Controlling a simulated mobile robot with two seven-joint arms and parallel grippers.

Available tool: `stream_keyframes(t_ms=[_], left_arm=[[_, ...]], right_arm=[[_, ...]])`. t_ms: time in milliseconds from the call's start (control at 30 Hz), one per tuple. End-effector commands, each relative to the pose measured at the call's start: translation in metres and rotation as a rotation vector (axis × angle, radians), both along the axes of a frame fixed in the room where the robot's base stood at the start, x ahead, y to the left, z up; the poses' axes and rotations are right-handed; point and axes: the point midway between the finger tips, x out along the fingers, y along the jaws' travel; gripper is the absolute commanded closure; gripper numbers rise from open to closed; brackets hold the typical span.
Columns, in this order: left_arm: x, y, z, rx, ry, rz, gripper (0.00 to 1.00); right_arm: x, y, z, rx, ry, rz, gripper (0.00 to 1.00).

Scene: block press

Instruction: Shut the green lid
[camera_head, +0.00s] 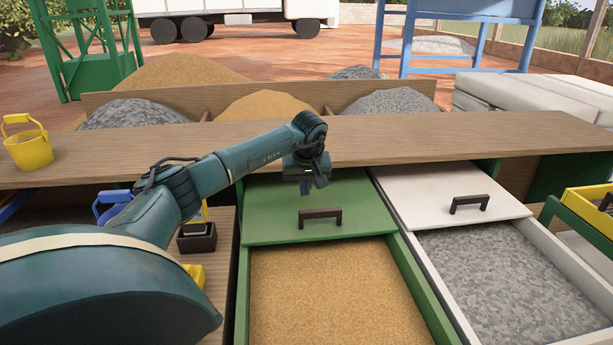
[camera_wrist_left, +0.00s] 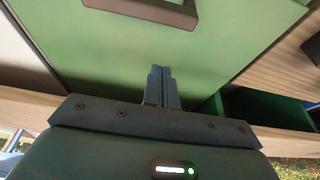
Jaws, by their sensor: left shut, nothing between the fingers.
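The green lid (camera_head: 270,218) lies over the back part of a green bin (camera_head: 420,290), with its dark handle (camera_head: 321,215) near its front edge. The front part of the bin is uncovered and shows tan sand (camera_head: 325,300). My left gripper (camera_head: 306,190) is shut and empty, above the lid and just behind the handle. In the left wrist view its closed fingers (camera_wrist_left: 162,90) are over the green lid surface (camera_wrist_left: 110,55), with the handle (camera_wrist_left: 160,8) at the top edge. Whether the fingertips touch the lid is unclear. My right gripper is not in view.
A white lid (camera_head: 440,195) with a handle partly covers a bin of grey gravel (camera_head: 510,280) to the right. A wooden shelf (camera_head: 400,135) runs across behind the lids. A yellow bucket (camera_head: 29,147) stands on its left end. A yellow crate (camera_head: 590,208) is at the right.

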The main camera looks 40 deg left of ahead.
Motion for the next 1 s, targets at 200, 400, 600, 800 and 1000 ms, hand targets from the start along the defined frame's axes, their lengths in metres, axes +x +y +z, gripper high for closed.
stream_keyframes(t_ms=[200,400,600,800,1000], left_arm=[[-0.004,-0.005,-0.017,0.000,-0.001,-0.003,1.00],[-0.016,-0.020,-0.017,0.000,0.000,-0.001,1.00],[-0.021,-0.026,-0.017,-0.001,-0.002,0.000,1.00],[-0.021,-0.027,-0.018,-0.001,-0.002,0.000,1.00],[-0.021,-0.027,-0.017,-0.001,-0.002,0.000,1.00]], right_arm=[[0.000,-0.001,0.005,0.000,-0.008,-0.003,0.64],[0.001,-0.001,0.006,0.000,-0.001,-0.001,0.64],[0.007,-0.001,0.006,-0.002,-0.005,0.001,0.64],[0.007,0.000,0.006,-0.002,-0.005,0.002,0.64],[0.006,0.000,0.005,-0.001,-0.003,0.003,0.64]])
